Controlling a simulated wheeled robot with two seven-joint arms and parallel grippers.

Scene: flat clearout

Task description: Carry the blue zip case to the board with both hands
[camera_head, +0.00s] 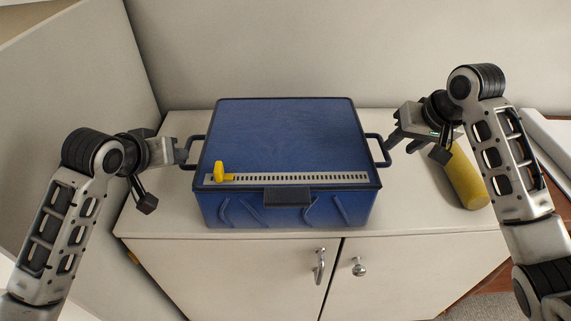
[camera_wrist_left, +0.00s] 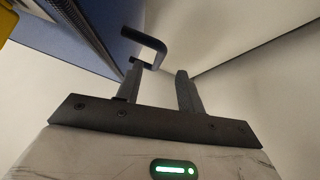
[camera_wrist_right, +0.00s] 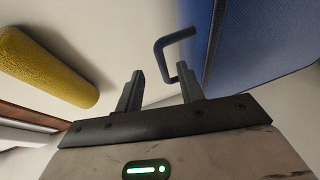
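The blue zip case (camera_head: 285,135) sits on a white cabinet (camera_head: 420,215), with a looped dark handle on each side. My left gripper (camera_head: 183,154) is at the left handle (camera_head: 195,150); in the left wrist view that handle (camera_wrist_left: 152,42) lies just past the parted fingertips (camera_wrist_left: 157,72). My right gripper (camera_head: 393,146) is beside the right handle (camera_head: 378,152); in the right wrist view the handle (camera_wrist_right: 163,55) lies just ahead of the parted fingertips (camera_wrist_right: 160,80). Both grippers look empty. I cannot make out a board for the case.
A yellow cylinder (camera_head: 465,180) lies on the cabinet top beneath my right arm. It also shows in the right wrist view (camera_wrist_right: 45,65). A grey wall panel (camera_head: 75,90) stands close on the left. The cabinet's front edge runs just below the case.

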